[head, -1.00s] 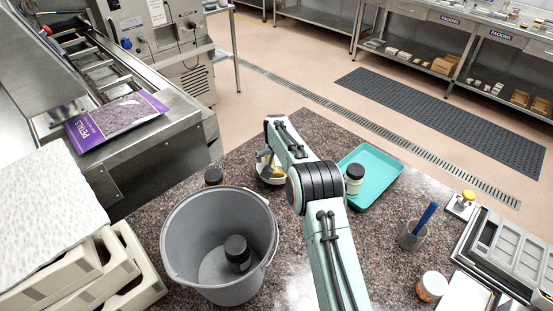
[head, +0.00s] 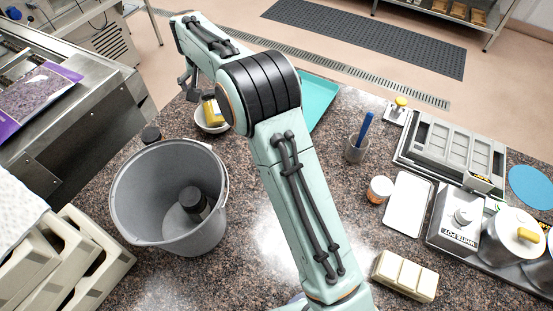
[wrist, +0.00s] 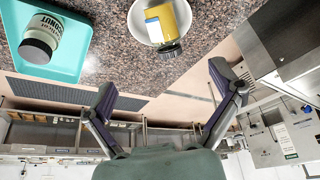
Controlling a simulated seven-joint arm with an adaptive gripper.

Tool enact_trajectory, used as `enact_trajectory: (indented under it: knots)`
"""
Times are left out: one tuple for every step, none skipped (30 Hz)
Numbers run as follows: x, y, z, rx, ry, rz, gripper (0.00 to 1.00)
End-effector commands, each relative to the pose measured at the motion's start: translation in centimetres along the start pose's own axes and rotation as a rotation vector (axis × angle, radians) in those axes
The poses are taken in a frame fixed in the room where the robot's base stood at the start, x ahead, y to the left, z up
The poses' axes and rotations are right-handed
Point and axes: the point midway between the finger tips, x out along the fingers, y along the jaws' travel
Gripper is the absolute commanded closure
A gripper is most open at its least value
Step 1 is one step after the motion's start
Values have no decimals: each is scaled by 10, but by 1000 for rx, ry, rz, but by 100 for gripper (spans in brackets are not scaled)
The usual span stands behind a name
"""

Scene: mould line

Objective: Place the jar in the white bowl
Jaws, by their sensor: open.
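A jar with a yellow label and dark lid (wrist: 166,24) leans tilted in the white bowl (wrist: 139,24) at the top of the wrist view. In the head view the yellow jar (head: 211,110) and the white bowl (head: 212,128) show just left of my arm, partly covered by it. My gripper (wrist: 163,86) is open and empty, its two fingers spread apart and clear of the jar and bowl. In the head view my gripper (head: 188,88) hangs behind and slightly left of the bowl.
A teal tray (wrist: 68,72) holds another dark-lidded jar (wrist: 42,36). A grey bucket (head: 135,215) with a black-lidded jar (head: 192,200) inside stands front left.

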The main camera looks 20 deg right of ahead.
Motion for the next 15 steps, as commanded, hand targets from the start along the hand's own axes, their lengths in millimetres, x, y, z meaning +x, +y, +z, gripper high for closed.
enact_trajectory:
  knots:
    - [-5, 3, 2, -1, -4, 1, 9]
    - [-11, 5, 5, -4, -9, 1, 9]
    - [-21, 9, 11, -8, -18, 0, 9]
    - [-31, 13, 17, -12, -28, 0, 9]
    - [-43, 18, 26, -17, -41, 0, 9]
    - [-61, 26, 41, -26, -63, -1, 9]
    - [-75, 33, 55, -30, -81, -1, 9]
    - [-89, 40, 70, -36, -101, -2, 9]
    - [-108, 49, 95, -42, -130, -4, 9]
    - [-121, 55, 114, -46, -151, -6, 9]
    - [-134, 61, 135, -52, -175, -10, 9]
    - [-148, 68, 164, -58, -205, -16, 9]
    - [-157, 72, 185, -60, -225, -20, 9]
    - [-165, 76, 207, -65, -246, -26, 9]
    - [-174, 80, 235, -68, -273, -34, 9]
